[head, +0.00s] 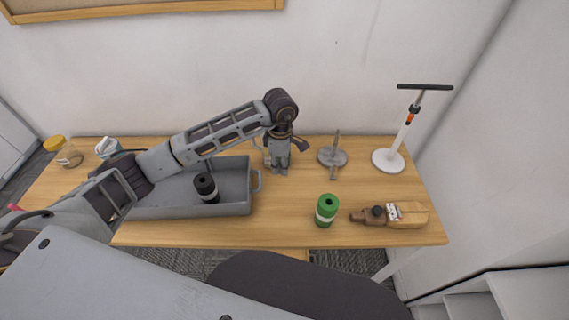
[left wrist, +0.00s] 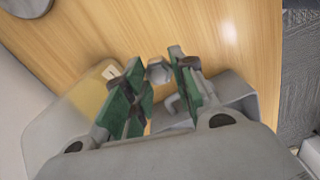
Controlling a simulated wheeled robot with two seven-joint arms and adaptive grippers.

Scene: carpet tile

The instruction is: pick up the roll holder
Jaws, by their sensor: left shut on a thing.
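My left gripper (head: 280,172) points down over the table, just right of the grey tray. In the left wrist view its green-padded fingers (left wrist: 160,88) are shut on a small grey metal piece (left wrist: 158,70) with a hexagonal end. Most of this piece is hidden, and I cannot tell what it belongs to. A grey round disc with an upright post (head: 333,157), which looks like a roll holder, stands on the table to the right, apart from the gripper. Its edge shows in the left wrist view (left wrist: 28,5). My right gripper is not in view.
The grey tray (head: 233,208) holds a black roll (head: 206,187). A white stand with a black crossbar (head: 389,161) is at the back right. A yellow-lidded jar (head: 68,154) is at far left.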

